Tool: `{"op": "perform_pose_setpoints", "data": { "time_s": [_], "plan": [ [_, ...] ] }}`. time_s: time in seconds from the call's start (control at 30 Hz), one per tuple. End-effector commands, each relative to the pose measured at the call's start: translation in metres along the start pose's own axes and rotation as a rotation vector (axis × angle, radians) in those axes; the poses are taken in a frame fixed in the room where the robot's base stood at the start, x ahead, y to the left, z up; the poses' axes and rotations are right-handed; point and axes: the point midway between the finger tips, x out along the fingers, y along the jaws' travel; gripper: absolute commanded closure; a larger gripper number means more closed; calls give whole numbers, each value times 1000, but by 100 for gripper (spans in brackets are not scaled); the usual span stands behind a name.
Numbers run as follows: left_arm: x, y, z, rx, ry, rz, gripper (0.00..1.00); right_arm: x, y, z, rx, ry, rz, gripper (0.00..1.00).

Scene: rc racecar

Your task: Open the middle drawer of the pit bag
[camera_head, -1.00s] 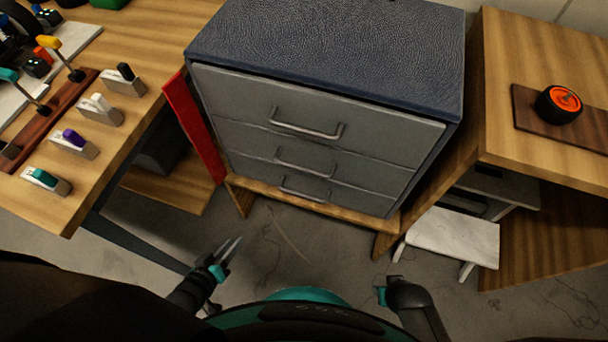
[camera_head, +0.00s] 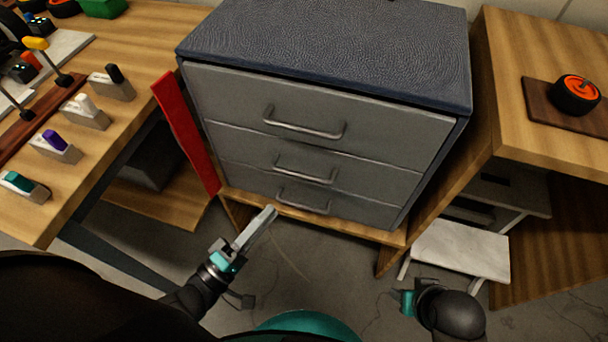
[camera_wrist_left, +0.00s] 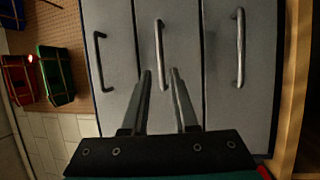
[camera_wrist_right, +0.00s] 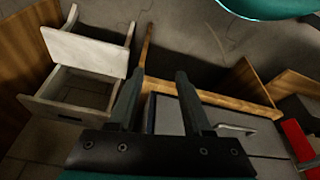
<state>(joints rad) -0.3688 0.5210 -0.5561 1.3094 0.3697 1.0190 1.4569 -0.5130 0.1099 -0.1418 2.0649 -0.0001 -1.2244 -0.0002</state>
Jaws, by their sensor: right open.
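The pit bag (camera_head: 330,42) is a grey three-drawer cabinet with a blue textured top, at the centre of the head view. Its middle drawer (camera_head: 240,150) appears closed, as do the drawers above and below. The middle drawer's handle (camera_head: 305,176) also shows in the left wrist view (camera_wrist_left: 160,50), just beyond and between the fingertips in the picture. My left gripper (camera_head: 268,215) is in front of the bag's lower left, apart from the handle. Its fingers are open and empty in the left wrist view. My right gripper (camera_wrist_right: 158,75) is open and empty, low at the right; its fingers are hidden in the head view.
A red panel (camera_head: 185,135) stands at the bag's left. A table (camera_head: 515,75) with an orange-centred wheel is at the right, above a white step stool (camera_head: 460,248).

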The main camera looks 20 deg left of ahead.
Motion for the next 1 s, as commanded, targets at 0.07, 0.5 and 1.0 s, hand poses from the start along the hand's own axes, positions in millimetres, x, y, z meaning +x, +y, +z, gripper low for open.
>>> {"op": "perform_pose_setpoints", "data": {
  "time_s": [0.07,0.5,1.0],
  "plan": [
    [19,1,0,1,1,7,73,-2,0,-1,0,5,1,50],
    [102,-1,0,3,1,1,73,-27,2,-14,2,47,4,50],
    [117,0,0,3,0,-1,75,-35,2,-17,2,56,4,50]
  ]
}}
